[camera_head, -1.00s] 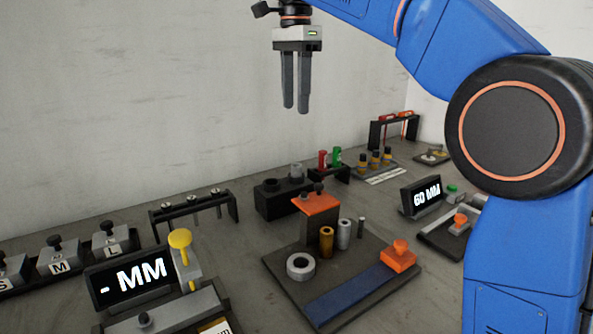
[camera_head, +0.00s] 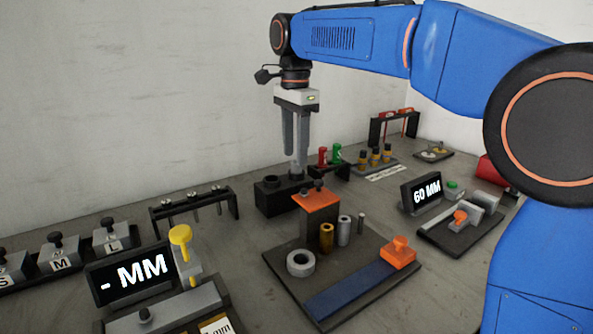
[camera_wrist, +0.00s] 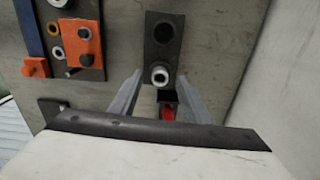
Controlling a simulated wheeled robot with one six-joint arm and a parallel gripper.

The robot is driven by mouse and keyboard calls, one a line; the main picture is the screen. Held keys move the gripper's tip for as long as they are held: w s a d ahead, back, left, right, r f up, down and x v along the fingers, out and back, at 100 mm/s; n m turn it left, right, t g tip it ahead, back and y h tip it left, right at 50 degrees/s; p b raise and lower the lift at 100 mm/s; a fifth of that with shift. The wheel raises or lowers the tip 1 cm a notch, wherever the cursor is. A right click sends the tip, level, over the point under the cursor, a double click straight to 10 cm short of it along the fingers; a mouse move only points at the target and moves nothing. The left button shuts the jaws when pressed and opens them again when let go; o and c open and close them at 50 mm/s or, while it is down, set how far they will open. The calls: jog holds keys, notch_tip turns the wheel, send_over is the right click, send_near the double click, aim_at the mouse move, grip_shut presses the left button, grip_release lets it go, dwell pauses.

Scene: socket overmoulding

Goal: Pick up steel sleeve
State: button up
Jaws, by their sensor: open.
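A grey steel sleeve (camera_wrist: 160,76) stands upright in one of the two sockets of a black block (camera_wrist: 165,18). In the head view the block (camera_head: 272,198) is on the bench, and the sleeve is mostly hidden by the fingers. My gripper (camera_head: 297,170) points straight down over the sleeve end of the block, its fingers apart. In the wrist view the fingers of my gripper (camera_wrist: 159,75) lie on either side of the sleeve, with gaps showing. I cannot tell how far above it the tips are. The block's other socket is empty.
A dark board (camera_head: 285,270) with an orange-topped post (camera_head: 316,202), a ring (camera_head: 301,263) and several cylinders is in front. Red (camera_head: 322,156) and green (camera_head: 337,153) pieces stand close behind the block. A rack of pins (camera_head: 195,208) is to the left.

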aim_at(296, 169)
jog(key=shift+f, duration=1.35)
jog(key=shift+c, duration=0.3)
jog(key=c, duration=0.9)
jog(key=shift+r, duration=0.15)
